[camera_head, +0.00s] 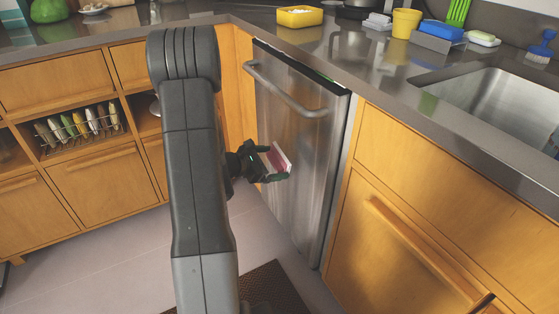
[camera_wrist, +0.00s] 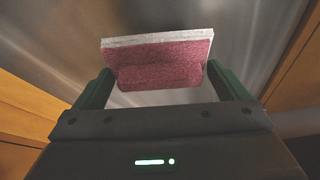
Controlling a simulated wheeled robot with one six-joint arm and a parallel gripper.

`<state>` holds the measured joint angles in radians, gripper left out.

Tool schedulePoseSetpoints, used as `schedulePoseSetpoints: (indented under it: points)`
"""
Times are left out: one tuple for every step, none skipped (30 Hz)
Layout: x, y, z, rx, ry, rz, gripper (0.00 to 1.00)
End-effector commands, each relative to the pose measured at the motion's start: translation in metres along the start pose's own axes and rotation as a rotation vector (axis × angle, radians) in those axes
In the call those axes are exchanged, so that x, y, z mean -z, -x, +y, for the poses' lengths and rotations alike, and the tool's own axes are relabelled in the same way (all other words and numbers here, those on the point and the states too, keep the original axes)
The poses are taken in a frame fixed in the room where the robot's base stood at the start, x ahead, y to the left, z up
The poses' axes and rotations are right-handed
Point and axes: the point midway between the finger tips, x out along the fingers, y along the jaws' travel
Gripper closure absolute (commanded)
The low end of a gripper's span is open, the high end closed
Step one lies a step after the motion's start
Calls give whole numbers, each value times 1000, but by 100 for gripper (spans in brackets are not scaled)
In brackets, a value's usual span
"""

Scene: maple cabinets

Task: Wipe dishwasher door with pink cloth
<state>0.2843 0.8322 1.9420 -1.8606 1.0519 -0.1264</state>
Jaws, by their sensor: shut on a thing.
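The dishwasher door (camera_head: 303,160) is a brushed steel front with a bar handle (camera_head: 285,92) near its top, and it looks closed or very nearly so. My gripper (camera_head: 277,164) is in front of the middle of the door. It is shut on the pink cloth (camera_head: 280,157), a folded pad with a pale edge. In the wrist view the pink cloth (camera_wrist: 160,62) sits between the two green fingers, its pale edge toward the steel door (camera_wrist: 235,30). I cannot tell whether the cloth touches the door.
The grey counter (camera_head: 340,55) above holds a yellow tub (camera_head: 299,17), a yellow cup (camera_head: 405,23) and a blue sponge (camera_head: 441,30). A sink (camera_head: 500,105) is at the right. Wooden cabinets flank the door. A dark mat (camera_head: 270,290) lies on the floor below.

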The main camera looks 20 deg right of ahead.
Motion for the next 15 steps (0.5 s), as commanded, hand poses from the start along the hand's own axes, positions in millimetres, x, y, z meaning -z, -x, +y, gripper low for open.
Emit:
schedulePoseSetpoints:
  points:
    - [2, 5, 1, -3, 1, 1, 24]
    - [4, 8, 1, -3, 1, 1, 24]
    - [5, 11, 0, -2, 0, 1, 24]
    - [5, 12, 0, -2, 0, 1, 24]
    - [6, 14, 0, -2, 1, 1, 24]
    - [7, 16, 0, -2, 1, 1, 24]
    - [7, 16, 0, -2, 1, 0, 24]
    - [7, 17, 0, -1, 1, 0, 24]
    - [7, 17, 0, -1, 1, 0, 24]
    - [7, 17, 0, -1, 1, 0, 24]
    - [7, 17, 0, 0, 1, 0, 24]
    - [7, 17, 0, 0, 1, 0, 24]
    - [7, 17, 0, 0, 1, 0, 24]
    - [7, 17, 0, 0, 1, 0, 24]
    - [7, 17, 0, 0, 1, 0, 24]
